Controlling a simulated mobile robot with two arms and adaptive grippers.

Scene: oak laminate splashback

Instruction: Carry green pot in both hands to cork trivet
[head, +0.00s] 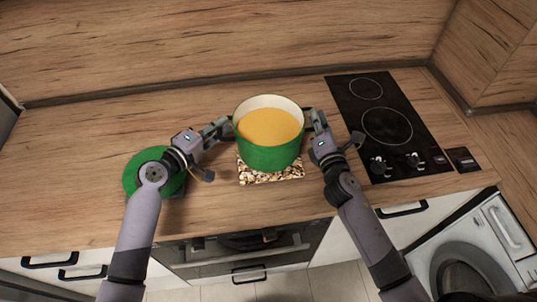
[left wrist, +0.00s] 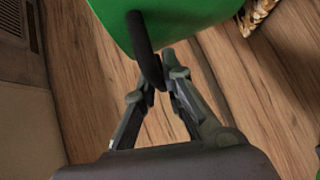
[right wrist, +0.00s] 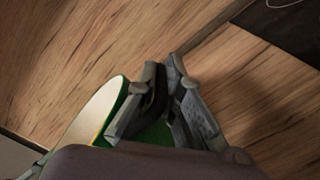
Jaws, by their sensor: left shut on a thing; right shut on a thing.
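The green pot (head: 268,157) is full of an orange-yellow liquid and looks about level in the head view. It is at or above the patterned cork trivet (head: 285,175), whose front part shows below it. I cannot tell whether the pot touches the trivet. My left gripper (head: 226,126) is shut on the pot's dark left handle, which shows clearly in the left wrist view (left wrist: 146,50). My right gripper (head: 311,118) is shut on the right handle, seen between the fingers in the right wrist view (right wrist: 160,92). The pot hides the trivet's back part.
A black hob (head: 388,125) with knobs lies to the right of the pot. A round green thing (head: 133,180) lies at the left, partly under my left arm. The oak counter (head: 80,120) is clear at the back left. An oven and a washing machine (head: 470,268) are below.

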